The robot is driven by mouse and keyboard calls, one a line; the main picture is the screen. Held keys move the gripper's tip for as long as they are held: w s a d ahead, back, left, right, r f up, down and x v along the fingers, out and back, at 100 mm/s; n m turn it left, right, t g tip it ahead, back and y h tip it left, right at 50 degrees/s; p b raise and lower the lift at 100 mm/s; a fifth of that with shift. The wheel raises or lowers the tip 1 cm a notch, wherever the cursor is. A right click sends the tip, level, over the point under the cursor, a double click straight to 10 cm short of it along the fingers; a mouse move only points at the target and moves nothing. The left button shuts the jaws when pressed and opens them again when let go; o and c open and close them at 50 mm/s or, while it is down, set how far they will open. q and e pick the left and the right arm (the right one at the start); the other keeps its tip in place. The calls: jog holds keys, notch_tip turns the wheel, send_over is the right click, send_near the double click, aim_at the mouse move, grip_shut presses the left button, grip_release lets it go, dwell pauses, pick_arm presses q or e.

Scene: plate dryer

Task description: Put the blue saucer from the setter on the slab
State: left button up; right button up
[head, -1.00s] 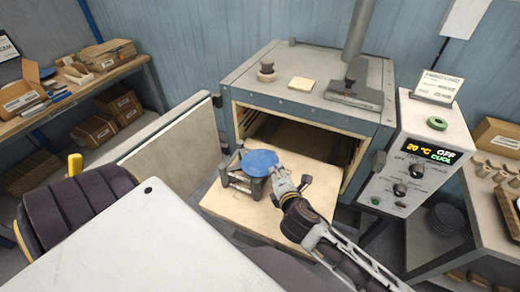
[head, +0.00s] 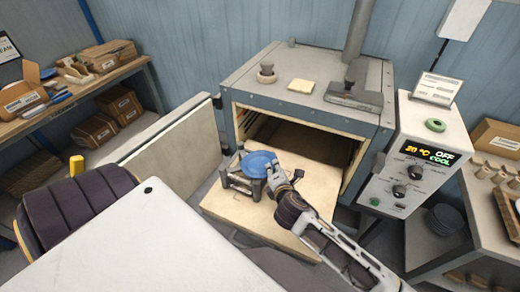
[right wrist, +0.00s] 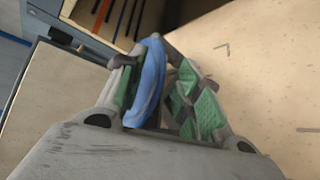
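The blue saucer (head: 259,162) lies on the dark setter (head: 236,183), a low frame with posts. The setter stands on the pale slab (head: 225,207) in front of the dryer opening. My right gripper (head: 279,174) is at the saucer's right edge. In the right wrist view, the saucer's rim (right wrist: 152,80) lies between the green-padded fingers of the right gripper (right wrist: 160,90), close to the left pad. A gap shows between the rim and the right pad, so the gripper is open around the rim. My left gripper is not in view.
The dryer (head: 300,105) stands open behind the slab, its door (head: 180,155) swung out to the left. A control box (head: 415,155) stands to the right. A white surface (head: 150,245) fills the lower left. The slab's front has bare room.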

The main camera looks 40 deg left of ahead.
jog(key=shift+c, duration=0.2)
grip_shut()
jog(key=shift+r, duration=0.15)
dwell(0.4)
notch_tip(320, 180, up, 10)
dwell(0.6)
dwell(0.4)
